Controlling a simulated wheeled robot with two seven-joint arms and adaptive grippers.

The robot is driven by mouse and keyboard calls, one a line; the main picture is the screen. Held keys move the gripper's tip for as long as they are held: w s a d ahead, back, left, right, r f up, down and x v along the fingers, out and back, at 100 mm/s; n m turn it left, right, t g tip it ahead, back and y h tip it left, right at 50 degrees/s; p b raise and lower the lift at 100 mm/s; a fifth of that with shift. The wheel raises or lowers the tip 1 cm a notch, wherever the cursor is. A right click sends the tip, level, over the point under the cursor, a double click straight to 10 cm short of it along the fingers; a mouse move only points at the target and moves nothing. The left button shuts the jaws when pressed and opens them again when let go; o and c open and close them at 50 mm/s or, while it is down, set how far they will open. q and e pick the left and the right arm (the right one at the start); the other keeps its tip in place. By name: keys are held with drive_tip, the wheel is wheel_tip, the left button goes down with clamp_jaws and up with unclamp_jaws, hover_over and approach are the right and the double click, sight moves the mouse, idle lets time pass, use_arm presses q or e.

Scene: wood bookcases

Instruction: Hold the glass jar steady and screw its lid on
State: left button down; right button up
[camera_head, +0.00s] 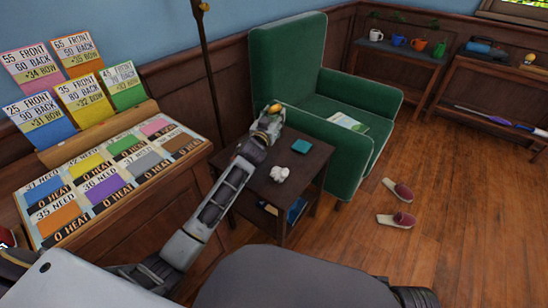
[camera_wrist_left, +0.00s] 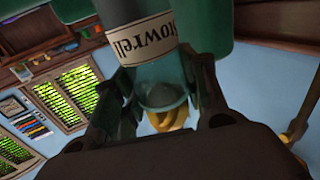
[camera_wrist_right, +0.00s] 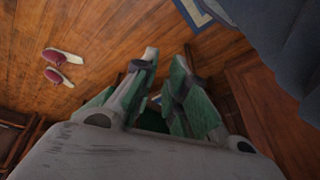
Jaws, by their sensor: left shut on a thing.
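My left gripper (camera_wrist_left: 160,95) is shut on the glass jar (camera_wrist_left: 165,82), which has a white label (camera_wrist_left: 135,40) with dark lettering. The jar sits between the fingers in the left wrist view. In the head view my left gripper (camera_head: 270,118) is over the back of the small dark table; the jar is hard to make out there. A yellow thing (camera_wrist_left: 170,118) shows by one end of the jar; I cannot tell if it is the lid. My right gripper (camera_wrist_right: 167,58) has its fingertips apart, with nothing seen held, above the wood floor. It is not visible in the head view.
The small table (camera_head: 255,185) holds a teal square item (camera_head: 302,146) and a white crumpled thing (camera_head: 280,173). A green armchair (camera_head: 345,150) stands close behind and right. A sign-covered stand (camera_head: 145,225) is at left. Slippers (camera_head: 397,220) lie on open floor at right.

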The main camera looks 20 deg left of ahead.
use_arm(q)
drive_tip(key=shift+w, duration=0.1)
use_arm(e)
drive_tip(key=shift+r, duration=0.2)
drive_tip(key=shift+f, duration=0.1)
